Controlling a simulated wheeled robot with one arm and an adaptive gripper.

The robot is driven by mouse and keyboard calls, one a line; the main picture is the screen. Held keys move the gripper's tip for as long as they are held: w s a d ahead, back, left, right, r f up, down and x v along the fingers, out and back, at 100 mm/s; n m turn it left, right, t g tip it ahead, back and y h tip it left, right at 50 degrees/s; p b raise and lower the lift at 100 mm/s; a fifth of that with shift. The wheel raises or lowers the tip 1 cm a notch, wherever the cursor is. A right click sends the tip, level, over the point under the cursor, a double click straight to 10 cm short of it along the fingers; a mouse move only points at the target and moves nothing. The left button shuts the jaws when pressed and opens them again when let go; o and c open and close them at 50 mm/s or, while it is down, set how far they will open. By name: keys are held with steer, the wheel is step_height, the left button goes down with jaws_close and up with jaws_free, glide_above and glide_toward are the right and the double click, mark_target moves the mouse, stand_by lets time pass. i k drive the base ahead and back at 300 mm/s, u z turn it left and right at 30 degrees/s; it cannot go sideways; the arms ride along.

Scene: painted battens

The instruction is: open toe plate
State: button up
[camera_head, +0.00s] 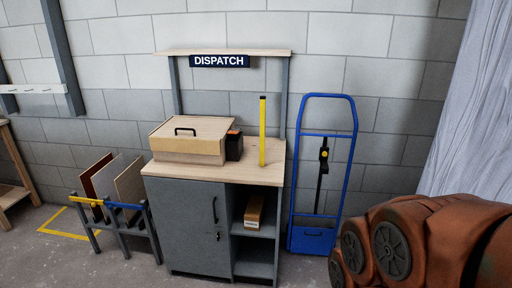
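A blue hand truck (325,150) stands upright against the block wall, right of the dispatch bench. Its toe plate (311,240) is the blue panel at the bottom of the frame. It looks folded up flat against the frame, though its lower edge is small in the picture. A dark strap or bar with a yellow part (323,154) runs down the middle of the frame.
The dispatch bench (265,174) holds a wooden box (188,146), a dark box (234,146) and a yellow upright batten (262,130). A rack with panels (118,216) stands left. A rust-brown bulk with round discs fills the lower right, close to the hand truck. A pale sheet (470,110) hangs right.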

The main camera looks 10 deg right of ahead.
mark_target(310, 241)
steer(key=u, duration=0.05)
steer(key=i, duration=1.4)
steer(key=u, duration=0.1)
